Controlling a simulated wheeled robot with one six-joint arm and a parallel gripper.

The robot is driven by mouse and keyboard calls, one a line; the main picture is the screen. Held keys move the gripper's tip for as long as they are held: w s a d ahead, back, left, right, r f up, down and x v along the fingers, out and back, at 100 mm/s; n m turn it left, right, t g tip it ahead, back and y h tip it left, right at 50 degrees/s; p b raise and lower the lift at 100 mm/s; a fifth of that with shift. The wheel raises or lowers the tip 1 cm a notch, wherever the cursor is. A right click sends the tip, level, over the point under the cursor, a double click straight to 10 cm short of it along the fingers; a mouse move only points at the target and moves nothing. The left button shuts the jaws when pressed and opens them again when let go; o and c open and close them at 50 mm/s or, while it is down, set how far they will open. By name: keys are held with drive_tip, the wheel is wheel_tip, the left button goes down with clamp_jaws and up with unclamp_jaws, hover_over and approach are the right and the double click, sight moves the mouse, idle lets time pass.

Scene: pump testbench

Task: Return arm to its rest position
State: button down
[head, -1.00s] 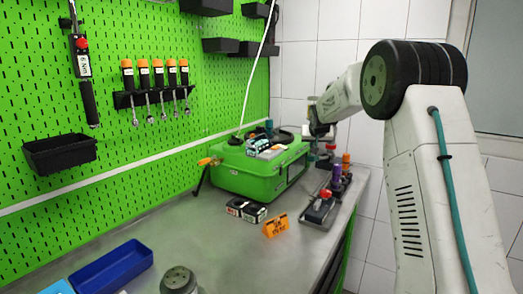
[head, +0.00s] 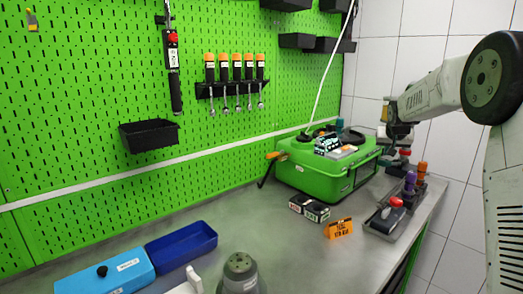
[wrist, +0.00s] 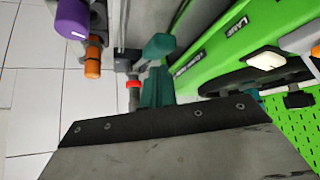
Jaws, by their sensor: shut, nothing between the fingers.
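My arm reaches in from the right in the head view. My gripper (head: 397,137) hangs at its far end, above the back right of the bench, beside the green pump case (head: 310,182). The green case also shows in the wrist view (wrist: 215,55), close to the right of the fingers. A purple-capped part (wrist: 73,18) and an orange-capped part (wrist: 92,68) are to the left. The exact gap between fingers and case cannot be told.
A grey tray (head: 378,224) with several capped parts lies at the bench's right edge. A small black box (head: 309,208) and an orange sign (head: 339,229) stand before the case. Blue bins and a grey pump part (head: 240,272) are in front. The middle bench is clear.

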drive_tip(key=s+a+n+g+y, duration=0.1)
drive_tip(key=s+a, duration=0.7)
drive_tip(key=s, duration=1)
drive_tip(key=s+a+n+g+y, duration=0.1)
drive_tip(key=s+a+g, duration=0.2)
drive_tip(key=s+a, duration=0.5)
drive_tip(key=s+a+n+g+y, duration=0.1)
drive_tip(key=s+a, duration=0.8)
drive_tip(key=s, duration=2)
drive_tip(key=shift+n+g, duration=0.4)
drive_tip(key=shift+n, duration=0.2)
drive_tip(key=shift+s+f, duration=0.1)
